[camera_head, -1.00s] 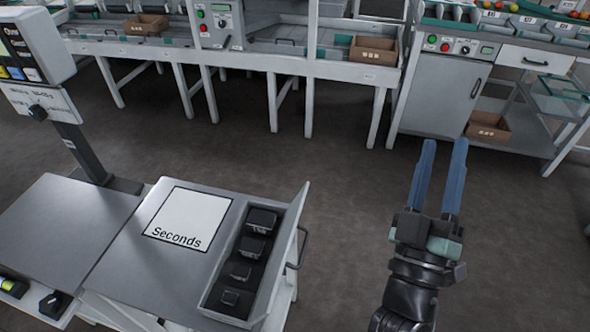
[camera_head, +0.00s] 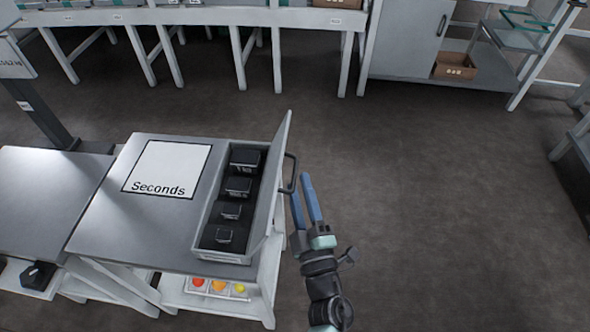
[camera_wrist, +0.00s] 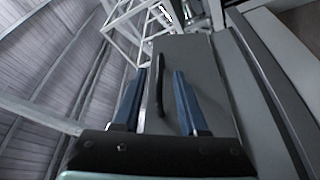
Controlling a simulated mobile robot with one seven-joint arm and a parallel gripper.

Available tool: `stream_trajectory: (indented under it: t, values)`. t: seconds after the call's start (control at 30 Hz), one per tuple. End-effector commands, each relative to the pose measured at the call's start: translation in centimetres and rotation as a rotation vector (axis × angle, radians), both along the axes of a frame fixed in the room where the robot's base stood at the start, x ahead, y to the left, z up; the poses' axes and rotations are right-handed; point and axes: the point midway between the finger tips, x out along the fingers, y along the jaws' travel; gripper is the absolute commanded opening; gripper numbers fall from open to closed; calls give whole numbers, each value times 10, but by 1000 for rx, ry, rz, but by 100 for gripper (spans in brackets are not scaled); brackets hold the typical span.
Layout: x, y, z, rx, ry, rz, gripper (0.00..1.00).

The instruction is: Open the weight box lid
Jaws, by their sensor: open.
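The weight box (camera_head: 207,247) is sunk in the right side of the grey worktop, with several dark weights (camera_head: 239,187) visible inside. Its lid (camera_head: 270,185) stands up along the box's right edge, leaning slightly outward, so the box is uncovered. A dark handle (camera_head: 291,180) sticks out on the lid's outer side. My gripper (camera_head: 301,184) is open and empty, its blue fingers just right of the handle. In the wrist view, a grey panel (camera_wrist: 200,65) lies ahead, and the dark handle (camera_wrist: 160,88) appears between the spread fingers (camera_wrist: 159,72); contact cannot be told.
A white "Seconds" sheet (camera_head: 168,168) lies on the worktop left of the box. White benches and a cabinet (camera_head: 408,40) stand at the back.

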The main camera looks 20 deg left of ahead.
Motion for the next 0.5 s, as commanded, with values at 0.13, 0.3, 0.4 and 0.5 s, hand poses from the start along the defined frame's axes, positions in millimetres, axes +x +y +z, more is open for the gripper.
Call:
stream_trajectory:
  t: [0.13, 0.3, 0.4, 0.5]
  values:
    - [22, 15, 5, 0, -2, 1, 42]
    - [35, 24, 9, 1, -1, 0, 42]
    - [38, 26, 10, 1, -1, -1, 42]
    - [38, 27, 10, 1, 0, -1, 42]
